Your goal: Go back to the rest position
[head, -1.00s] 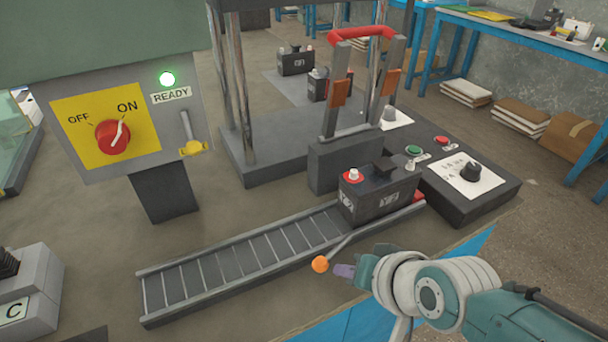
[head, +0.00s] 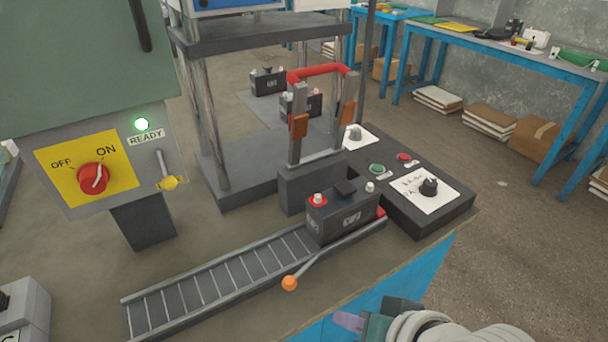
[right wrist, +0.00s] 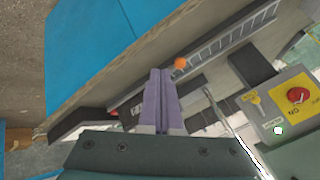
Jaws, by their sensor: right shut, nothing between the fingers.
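My right gripper (head: 350,322) is at the bottom of the head view, right of the orange-knobbed lever (head: 290,282) and apart from it. In the right wrist view its two purple fingers (right wrist: 160,82) are together and hold nothing. The lever's orange knob (right wrist: 181,63) shows just beyond the fingertips there. A black battery (head: 343,214) with a red terminal cap stands at the right end of the roller track (head: 215,285). My left gripper is not in view.
A control panel with a yellow plate and red knob (head: 93,178) stands at left, its READY lamp (head: 142,124) lit green. A dark console (head: 440,210) with buttons and a dial is right of the battery. A blue table (head: 480,50) stands at back right.

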